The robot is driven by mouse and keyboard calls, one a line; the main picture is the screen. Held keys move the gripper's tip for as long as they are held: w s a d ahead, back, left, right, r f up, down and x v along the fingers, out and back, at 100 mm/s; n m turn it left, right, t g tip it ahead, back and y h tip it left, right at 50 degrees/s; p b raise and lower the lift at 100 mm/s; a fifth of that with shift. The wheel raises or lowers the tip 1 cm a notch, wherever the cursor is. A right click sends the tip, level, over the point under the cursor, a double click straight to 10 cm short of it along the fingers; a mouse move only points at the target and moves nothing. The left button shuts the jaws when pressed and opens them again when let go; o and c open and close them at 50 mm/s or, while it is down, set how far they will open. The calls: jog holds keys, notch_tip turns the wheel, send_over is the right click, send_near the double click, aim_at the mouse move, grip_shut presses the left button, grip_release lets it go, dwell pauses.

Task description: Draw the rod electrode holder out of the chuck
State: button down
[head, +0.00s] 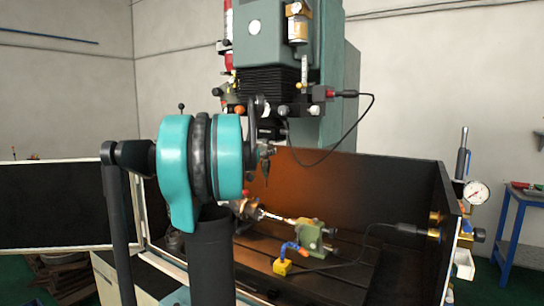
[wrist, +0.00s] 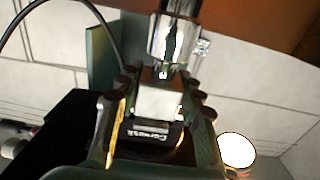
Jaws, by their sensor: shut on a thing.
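In the wrist view my gripper (wrist: 160,88) is shut on a pale, block-shaped body, the rod electrode holder (wrist: 158,104). A finger lies along each side of it. A shiny metal cylinder (wrist: 163,42) with a dark streak stands just beyond the fingertips, in line with the holder. I cannot tell whether the two touch, or whether the cylinder is part of the chuck. In the head view my teal arm covers part of the area under the machine head (head: 268,45). My gripper is small and dark there, and the chuck cannot be made out clearly.
The tank's brown back wall (head: 345,185) stands behind the arm. Inside the tank are a green block (head: 312,236), a yellow block (head: 282,267) and a metal spindle (head: 248,209). A black cable (head: 345,135) hangs from the machine head. A dial gauge (head: 476,192) is at the right.

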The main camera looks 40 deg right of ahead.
jog(key=shift+v, duration=2.35)
